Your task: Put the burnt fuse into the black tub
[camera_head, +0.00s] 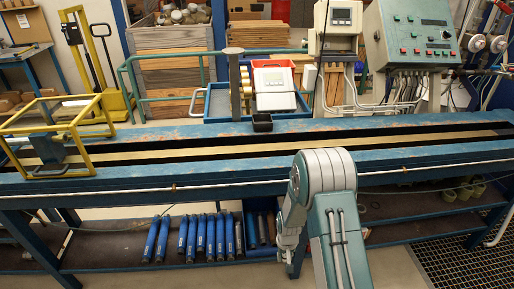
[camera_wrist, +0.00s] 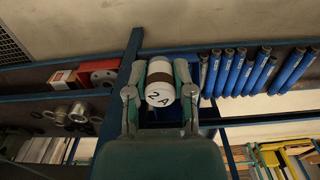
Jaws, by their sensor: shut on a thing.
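The burnt fuse (camera_wrist: 160,82) is a white cylinder with a brown band and the marking "2 A". In the wrist view it sits between the two fingers of my gripper (camera_wrist: 160,88), which is shut on it. The black tub (camera_head: 262,123) is a small dark box on the blue bench in the head view, in front of the grey device in the blue tray. My arm is low at the front of the bench, below and right of the tub. The fuse and fingertips cannot be made out in the head view.
The long blue bench (camera_head: 120,190) runs across the head view with a yellow frame (camera_head: 80,172) at left. The bench's right half is clear.

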